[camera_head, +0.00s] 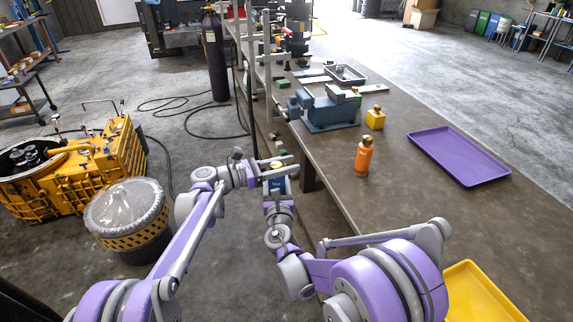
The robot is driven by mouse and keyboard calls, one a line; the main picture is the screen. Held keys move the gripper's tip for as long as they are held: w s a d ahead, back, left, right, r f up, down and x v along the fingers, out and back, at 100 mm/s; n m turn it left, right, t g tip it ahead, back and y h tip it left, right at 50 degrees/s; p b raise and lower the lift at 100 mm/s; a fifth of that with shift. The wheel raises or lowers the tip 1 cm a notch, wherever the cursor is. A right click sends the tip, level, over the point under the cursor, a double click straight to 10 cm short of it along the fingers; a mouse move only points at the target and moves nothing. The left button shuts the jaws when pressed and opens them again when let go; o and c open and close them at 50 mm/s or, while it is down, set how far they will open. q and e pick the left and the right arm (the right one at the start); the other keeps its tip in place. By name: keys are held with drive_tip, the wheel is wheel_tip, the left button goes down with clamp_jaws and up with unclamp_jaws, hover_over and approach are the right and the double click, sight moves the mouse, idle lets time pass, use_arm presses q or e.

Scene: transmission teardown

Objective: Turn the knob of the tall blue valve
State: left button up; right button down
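The tall blue valve (277,184) is in the head view, left of the table's edge and held up clear of the tabletop. My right gripper (278,194) reaches it from below and appears shut on its body. My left gripper (277,165) comes in from the left at the valve's top, with a finger on either side of the small brass-coloured knob. The fingers mostly hide the knob, and I cannot tell whether they touch it.
On the table (430,220) stand an orange valve (363,160), a yellow valve (375,120) and a blue-grey vise (328,110). A purple tray (458,156) lies to the right. A yellow bin (480,295) is near the front. The table's front middle is clear.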

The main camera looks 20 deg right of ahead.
use_arm(q)
clamp_jaws()
drive_tip(key=shift+t, duration=0.3)
drive_tip(key=shift+w+n+t+y, duration=0.2)
drive_tip(key=shift+n+t, duration=0.45)
drive_tip(key=shift+t, duration=0.2)
drive_tip(key=shift+w+n+t+y, duration=0.15)
drive_tip(key=shift+n+t+y, duration=0.05)
drive_tip(key=shift+n+t, duration=0.55)
drive_tip(key=shift+w+a+n+t+y, duration=0.2)
drive_tip(key=shift+n+t+y, duration=0.45)
drive_tip(key=shift+t, duration=0.5)
drive_tip(key=shift+w+a+n+t+y, duration=0.15)
drive_tip(key=shift+n+t+y, duration=0.3)
drive_tip(key=shift+n+t, duration=0.55)
drive_tip(key=shift+w+t, duration=0.1)
drive_tip(key=shift+t, duration=0.25)
drive_tip(key=o, duration=0.7)
unclamp_jaws()
